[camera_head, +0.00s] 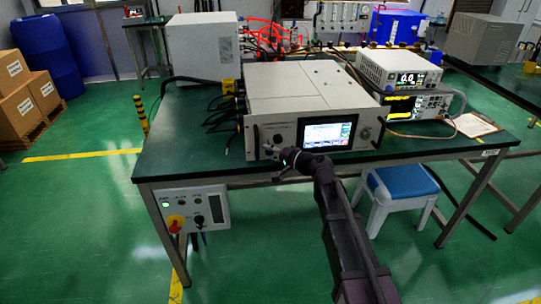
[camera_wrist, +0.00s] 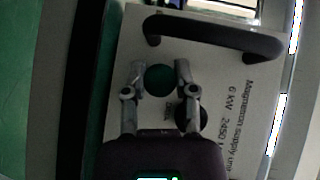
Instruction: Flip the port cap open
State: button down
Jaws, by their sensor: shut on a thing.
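The microwave generator (camera_head: 300,95) is a light grey box on the dark-topped table, with a lit screen on its front. In the wrist view its front panel (camera_wrist: 225,75) reads "Magnetron supply unit, 6 kW". A round dark green disc, which looks like the port cap (camera_wrist: 160,80), lies between my fingertips. My gripper (camera_wrist: 160,72) is shut on it, one finger on each side. In the head view my gripper (camera_head: 272,150) is at the lower left of the front panel. The cap's hinge and exact contact cannot be made out.
A black handle (camera_wrist: 215,36) stands out from the panel close to my fingertips. A dark round knob (camera_wrist: 190,116) sits beside one finger. A control box (camera_head: 192,210) with a red and yellow switch hangs under the table's front left. A blue-topped stool (camera_head: 404,182) stands below right.

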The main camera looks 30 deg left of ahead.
jog(key=shift+a, duration=0.1)
jog(key=shift+c, duration=2)
grip_release()
jog(key=shift+r+p, duration=0.15)
jog(key=shift+p, duration=0.5)
jog(key=shift+w+d+r+n+h+p, duration=0.1)
jog(key=shift+w+d+n+h+p, duration=0.1)
jog(key=shift+n+h+p, duration=0.35)
jog(key=d+r+h+p, duration=0.2)
jog(key=d+h+p, duration=0.4)
jog(key=d, duration=2.4)
jog(key=shift+s+d+r+p, duration=0.15)
jog(key=shift+s+d+p, duration=0.2)
jog(key=shift+p, duration=2.05)
jog(key=shift+w+n, duration=0.1)
jog(key=shift+n, duration=0.15)
